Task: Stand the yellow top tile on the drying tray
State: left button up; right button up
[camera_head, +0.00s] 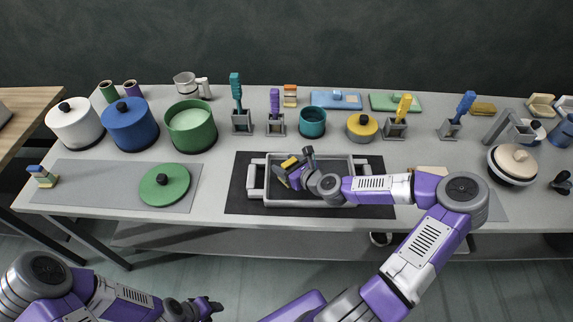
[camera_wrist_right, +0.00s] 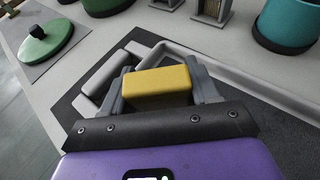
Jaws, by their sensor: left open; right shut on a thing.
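My right gripper (camera_head: 287,171) is shut on the yellow tile (camera_head: 290,162), over the left part of the grey drying tray (camera_head: 356,177). In the right wrist view the yellow tile (camera_wrist_right: 158,84) is a plain block between the two grey fingers (camera_wrist_right: 160,90). The tray's left handle and rim (camera_wrist_right: 102,88) show beyond and beside it. I cannot tell whether the tile touches the tray floor. My forearm hides part of the tray. My left gripper (camera_head: 210,308) is open and empty, low in front of the table.
The tray stands on a dark mat (camera_head: 238,196). A green lid (camera_head: 164,184) lies on a grey mat at left. A small stack (camera_head: 42,178) stands at far left.

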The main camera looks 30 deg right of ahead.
jog(key=shift+f, duration=0.1)
jog(key=o, duration=1.3)
jog(key=shift+s, duration=0.1)
jog(key=shift+p+v, duration=2.9)
jog(key=shift+v, duration=0.95)
jog(key=shift+s, duration=0.1)
